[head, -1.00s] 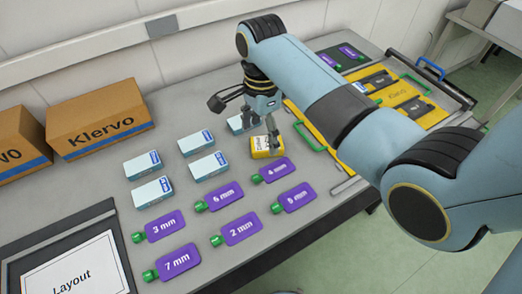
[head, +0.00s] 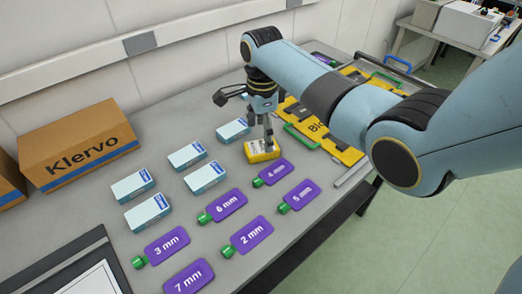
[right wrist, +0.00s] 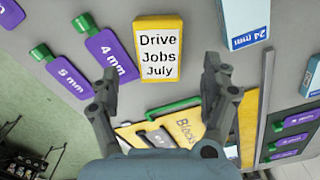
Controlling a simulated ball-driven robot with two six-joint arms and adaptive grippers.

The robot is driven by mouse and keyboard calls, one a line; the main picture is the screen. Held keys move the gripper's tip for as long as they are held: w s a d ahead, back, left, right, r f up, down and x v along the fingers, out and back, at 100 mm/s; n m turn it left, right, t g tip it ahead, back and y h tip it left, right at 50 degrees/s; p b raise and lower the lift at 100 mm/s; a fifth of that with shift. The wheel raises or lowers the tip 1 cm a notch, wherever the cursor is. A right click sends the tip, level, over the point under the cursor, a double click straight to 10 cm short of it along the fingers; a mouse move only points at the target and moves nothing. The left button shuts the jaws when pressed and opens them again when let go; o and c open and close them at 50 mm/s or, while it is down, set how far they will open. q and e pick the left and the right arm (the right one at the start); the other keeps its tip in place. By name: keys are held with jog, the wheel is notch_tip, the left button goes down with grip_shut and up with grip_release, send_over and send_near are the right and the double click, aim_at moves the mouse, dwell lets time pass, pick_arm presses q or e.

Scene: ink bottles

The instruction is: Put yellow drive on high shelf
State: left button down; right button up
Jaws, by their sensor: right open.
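The yellow drive (head: 262,156) is a small yellow block with a white label. It lies on the grey table behind the purple 4 mm tag. In the right wrist view the drive (right wrist: 143,66) reads "Drive Jobs July". My right gripper (head: 266,138) points down at the drive in the head view, and a finger overlaps its back edge. In the right wrist view my right gripper (right wrist: 162,72) is open, with nothing between its fingers; the drive lies ahead of the fingertips. I cannot tell whether they touch it. My left gripper and a high shelf are not seen.
Several pale blue boxes (head: 187,155) stand left of the drive. Purple tags with green ends (head: 250,235) lie in front. A Klervo carton (head: 80,145) stands at the back left. A yellow case with a green handle (head: 340,142) lies to the right.

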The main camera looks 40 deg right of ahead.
aim_at(262, 146)
notch_tip(262, 146, down, 5)
jog(key=shift+a+f, duration=0.15)
jog(key=shift+f, duration=0.05)
jog(key=shift+c, duration=0.3)
jog(key=shift+r, duration=0.1)
jog(key=c, duration=1.4)
